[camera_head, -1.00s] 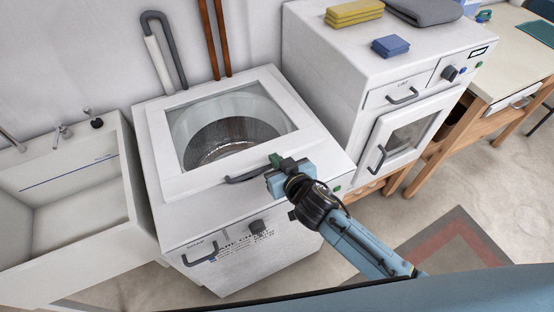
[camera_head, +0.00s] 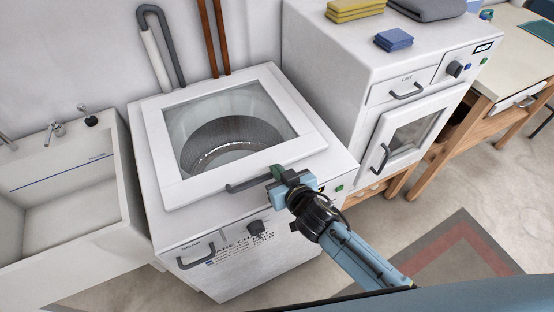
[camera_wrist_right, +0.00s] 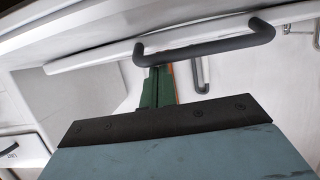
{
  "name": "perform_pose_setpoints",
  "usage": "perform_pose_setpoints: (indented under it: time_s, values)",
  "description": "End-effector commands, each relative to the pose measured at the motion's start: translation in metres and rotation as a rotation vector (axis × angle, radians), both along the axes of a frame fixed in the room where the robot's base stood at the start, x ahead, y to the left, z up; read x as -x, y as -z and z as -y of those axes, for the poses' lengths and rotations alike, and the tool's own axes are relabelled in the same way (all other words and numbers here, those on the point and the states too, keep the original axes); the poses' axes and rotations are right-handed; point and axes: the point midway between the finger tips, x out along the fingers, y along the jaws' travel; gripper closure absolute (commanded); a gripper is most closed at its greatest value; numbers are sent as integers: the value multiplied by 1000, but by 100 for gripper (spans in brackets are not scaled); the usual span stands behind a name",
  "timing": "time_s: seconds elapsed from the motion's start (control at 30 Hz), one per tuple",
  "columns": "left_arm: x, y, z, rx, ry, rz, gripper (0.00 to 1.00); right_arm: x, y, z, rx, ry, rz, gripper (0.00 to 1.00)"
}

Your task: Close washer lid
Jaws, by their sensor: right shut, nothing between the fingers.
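The washer (camera_head: 305,170) is a white top-loader with a white-framed lid (camera_head: 300,120). The lid's glass window (camera_head: 255,105) shows the round drum below. The lid looks flat or nearly so over the top; I cannot tell whether its front edge is fully down. A dark bar handle (camera_head: 245,184) runs along the lid's front edge and shows in the wrist view (camera_wrist_right: 205,47). My right gripper (camera_head: 278,174) is shut and empty, its green fingertips (camera_wrist_right: 155,85) at the handle's right end. Contact with the handle is unclear. My left gripper is out of view.
A white sink (camera_head: 70,185) stands left of the washer. A white cabinet machine (camera_head: 335,60) stands to the right, with a blue folded cloth (camera_head: 393,39) and yellow cloths (camera_head: 355,9) on top. A wooden table (camera_head: 520,60) is farther right. Open floor lies at front right.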

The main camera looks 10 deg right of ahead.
Motion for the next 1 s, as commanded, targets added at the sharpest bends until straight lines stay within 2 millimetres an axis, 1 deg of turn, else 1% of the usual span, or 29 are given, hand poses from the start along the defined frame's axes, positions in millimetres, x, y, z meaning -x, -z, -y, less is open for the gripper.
perform_pose_setpoints:
  time_s: [0.17,0.37,0.4,0.57,0.7,0.83,1.0]
  values:
    - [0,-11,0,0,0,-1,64,-5,-13,-2,-1,1,2,100]
    - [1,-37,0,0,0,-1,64,-16,-42,-7,-1,4,2,100]
    - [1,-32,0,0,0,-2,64,-3,-36,-2,0,3,-2,100]
    - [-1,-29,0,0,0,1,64,29,-42,8,-1,3,-3,100]
    - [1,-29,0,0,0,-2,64,53,-49,16,0,3,-2,100]
    - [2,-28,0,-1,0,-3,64,68,-53,21,0,2,-1,100]
    - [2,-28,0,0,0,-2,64,77,-57,24,1,2,-1,100]
